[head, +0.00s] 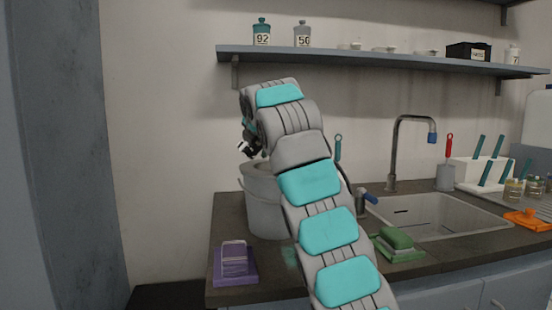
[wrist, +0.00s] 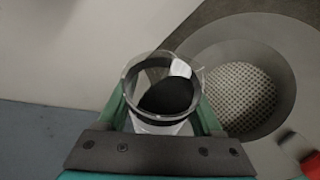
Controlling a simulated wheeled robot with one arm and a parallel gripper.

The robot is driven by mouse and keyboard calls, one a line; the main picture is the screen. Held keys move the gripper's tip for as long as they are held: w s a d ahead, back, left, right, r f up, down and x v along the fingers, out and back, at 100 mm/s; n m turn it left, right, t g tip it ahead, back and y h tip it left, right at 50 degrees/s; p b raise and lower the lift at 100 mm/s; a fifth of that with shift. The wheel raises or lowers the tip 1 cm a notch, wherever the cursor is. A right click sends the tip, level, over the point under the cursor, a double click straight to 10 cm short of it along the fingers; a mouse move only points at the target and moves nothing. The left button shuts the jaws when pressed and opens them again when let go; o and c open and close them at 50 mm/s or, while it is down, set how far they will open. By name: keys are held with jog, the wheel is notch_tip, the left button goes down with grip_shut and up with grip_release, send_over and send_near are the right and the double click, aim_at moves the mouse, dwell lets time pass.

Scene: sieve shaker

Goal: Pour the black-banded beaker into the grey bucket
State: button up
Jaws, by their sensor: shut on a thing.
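My gripper (wrist: 163,112) is shut on the black-banded beaker (wrist: 133,83), a clear glass one with its mouth facing the wrist camera. A dark mass and a white patch show inside or through the glass. The grey bucket (wrist: 284,78) is to the right of the beaker in the wrist view, with a dotted pattern on its inner floor. In the head view the bucket (head: 263,208) stands on the dark counter, partly hidden by my arm. The beaker (head: 248,149) is tilted above the bucket's left rim. My fingers are mostly hidden there.
A purple block on a tray (head: 235,265) lies in front of the bucket. A green sponge-like block (head: 397,240) and the sink (head: 440,218) with its tap (head: 393,150) are to the right. A shelf (head: 380,60) runs along the wall above.

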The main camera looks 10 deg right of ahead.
jog(key=shift+f, duration=0.1)
jog(key=shift+a+r+m+y, duration=0.1)
jog(key=shift+r+m+y, duration=0.35)
jog(key=shift+m+y, duration=0.25)
dwell(0.8)
jog(key=shift+r+m+t+y+b, duration=0.3)
jog(key=shift+r+m+y+b, duration=0.35)
jog(key=shift+m+y, duration=0.2)
dwell(4.5)
jog(key=shift+f+y+b, duration=0.15)
jog(key=shift+y+b, duration=0.2)
dwell(0.7)
